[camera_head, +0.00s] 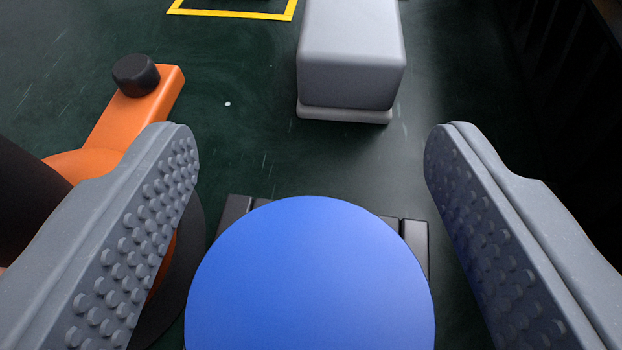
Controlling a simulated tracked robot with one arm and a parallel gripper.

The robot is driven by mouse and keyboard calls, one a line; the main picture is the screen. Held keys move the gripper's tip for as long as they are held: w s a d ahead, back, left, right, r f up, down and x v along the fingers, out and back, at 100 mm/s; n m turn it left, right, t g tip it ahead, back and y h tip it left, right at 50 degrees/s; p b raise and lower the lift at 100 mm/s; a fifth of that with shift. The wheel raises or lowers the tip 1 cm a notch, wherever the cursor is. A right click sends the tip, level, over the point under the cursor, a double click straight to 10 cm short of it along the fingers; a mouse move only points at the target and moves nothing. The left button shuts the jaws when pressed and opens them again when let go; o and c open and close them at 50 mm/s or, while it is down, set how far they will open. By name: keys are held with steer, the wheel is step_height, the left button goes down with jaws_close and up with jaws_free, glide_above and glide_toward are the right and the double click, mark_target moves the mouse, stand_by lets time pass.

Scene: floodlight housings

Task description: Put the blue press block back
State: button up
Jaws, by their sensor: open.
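The blue press block (310,280) shows as a large round blue face at the bottom middle of the head camera view. It sits over a dark slatted piece (412,240), which shows behind it on both sides. My gripper (310,150) is open, with one grey studded finger to the left of the blue block and one to the right. Gaps show between the block and both fingers, so neither appears to touch it. The lower part of the block is cut off by the frame edge.
A grey block-shaped housing (350,60) stands beyond the blue block. An orange arm-like part with a black knob (136,75) is at left, close to the left finger. A yellow outline (235,14) marks the dark green surface at the top. A dark ribbed wall (565,60) runs along the right.

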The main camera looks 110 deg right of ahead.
mark_target(304, 339)
steer(key=shift+p, duration=0.85)
steer(key=v, duration=0.7)
steer(key=shift+w+a+f, duration=0.1)
step_height(304, 339, up, 8)
steer(key=p, duration=0.1)
steer(key=shift+a, duration=0.1)
steer(key=s+a+r+n+t+y, duration=0.1)
steer(key=a+r+n+t+y, duration=0.35)
steer(key=r, duration=0.85)
steer(key=s+a+r+n+t+y, duration=0.1)
steer(key=a+r+n+t, duration=0.65)
steer(key=r, duration=0.55)
steer(key=s+a+r+n+t+y, duration=0.3)
steer(key=s+a+r+n, duration=0.1)
steer(key=s+a+r, duration=0.5)
steer(key=s+a+r+n+t+y, duration=0.4)
steer(key=s+a+r, duration=0.5)
steer(key=s+r, duration=0.3)
step_height(304, 339, up, 2)
steer(key=shift+s+r+n, duration=0.1)
steer(key=shift+s+n, duration=0.2)
steer(key=shift+n, duration=0.4)
